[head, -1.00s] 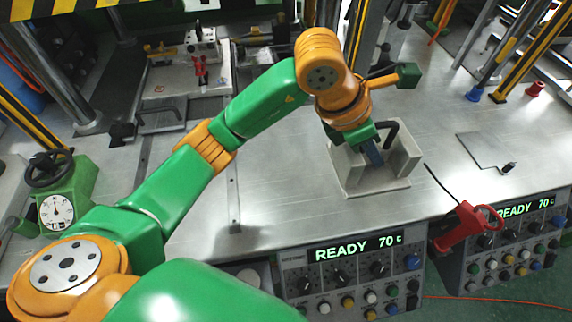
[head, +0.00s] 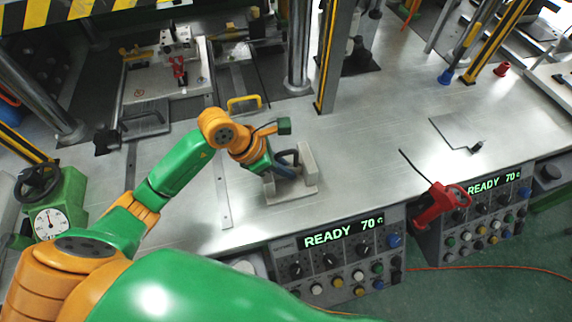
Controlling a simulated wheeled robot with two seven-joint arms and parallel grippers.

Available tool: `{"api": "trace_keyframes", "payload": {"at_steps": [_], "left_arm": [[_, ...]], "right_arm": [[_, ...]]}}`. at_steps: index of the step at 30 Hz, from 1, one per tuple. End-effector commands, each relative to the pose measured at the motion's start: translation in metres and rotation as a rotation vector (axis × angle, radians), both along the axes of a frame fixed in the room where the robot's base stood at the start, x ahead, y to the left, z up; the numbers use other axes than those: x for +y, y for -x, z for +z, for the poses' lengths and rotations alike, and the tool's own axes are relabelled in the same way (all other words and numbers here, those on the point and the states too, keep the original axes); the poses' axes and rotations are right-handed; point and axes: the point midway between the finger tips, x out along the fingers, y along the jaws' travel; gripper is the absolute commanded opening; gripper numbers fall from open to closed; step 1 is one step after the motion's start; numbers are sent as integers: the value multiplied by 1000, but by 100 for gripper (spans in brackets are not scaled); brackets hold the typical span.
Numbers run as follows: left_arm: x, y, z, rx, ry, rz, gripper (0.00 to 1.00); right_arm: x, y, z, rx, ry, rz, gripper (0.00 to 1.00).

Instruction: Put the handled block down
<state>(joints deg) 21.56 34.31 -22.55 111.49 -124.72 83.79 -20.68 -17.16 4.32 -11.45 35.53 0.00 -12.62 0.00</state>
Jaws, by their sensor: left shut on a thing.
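The handled block (head: 291,194) is grey, with a flat base, upright walls and a dark handle. In the head view it is upright at the front part of the metal table, behind the left READY panel. It looks at or close to the tabletop; I cannot tell whether its base touches. My left gripper (head: 284,171) comes in from the left with dark blue fingers and is shut on the block at its handle. The fingertips are partly hidden by the handle and walls. My right gripper is not in view.
The metal table (head: 370,150) is clear to the right of the block. A yellow handle (head: 243,103) and a metal column (head: 298,50) stand behind it. The control panel (head: 345,250) is in front. A red-handled tool (head: 438,203) is at the front edge.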

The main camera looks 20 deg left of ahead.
Motion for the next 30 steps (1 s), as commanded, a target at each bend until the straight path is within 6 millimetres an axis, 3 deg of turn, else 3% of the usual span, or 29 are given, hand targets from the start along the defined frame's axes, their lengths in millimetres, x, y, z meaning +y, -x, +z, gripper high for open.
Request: {"api": "trace_keyframes", "payload": {"at_steps": [5,6,9,21,30], "left_arm": [[0,-1,-1,-4,2,0,0],[0,0,-3,0,0,0,18],[0,0,-2,0,0,0,45],[3,1,5,-3,0,2,45],[32,20,59,-5,-3,2,45]], "right_arm": [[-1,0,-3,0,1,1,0],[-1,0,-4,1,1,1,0],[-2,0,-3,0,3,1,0],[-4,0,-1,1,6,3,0],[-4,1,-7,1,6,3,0]]}}
